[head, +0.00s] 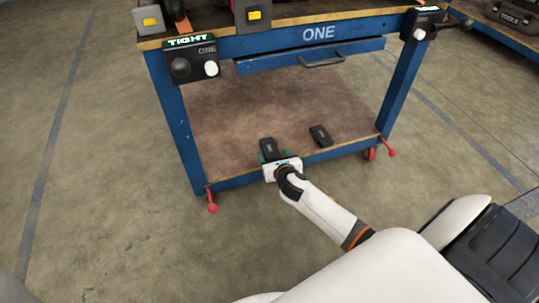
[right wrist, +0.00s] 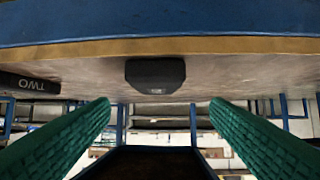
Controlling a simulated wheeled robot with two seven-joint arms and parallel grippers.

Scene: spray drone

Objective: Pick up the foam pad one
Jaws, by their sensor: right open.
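A dark foam pad (head: 269,146) lies near the front edge of the cart's lower shelf, in line with my right gripper (head: 274,156). In the right wrist view, this pad (right wrist: 155,74) shows end-on ahead of the gap between the green fingers (right wrist: 160,103); its small label is too small to read. The right gripper is open, with nothing visibly gripped. A second dark pad (head: 320,135) lies to the right on the shelf; in the right wrist view the pad at the left edge (right wrist: 30,84) reads TWO, upside down. My left gripper is not in view.
The blue cart marked ONE (head: 318,33) has a drawer (head: 270,63) above the lower shelf (head: 230,115). Blue legs (head: 174,120) bound the shelf at both sides. Red casters (head: 212,206) stand at the front corners. The shelf behind the pads is bare.

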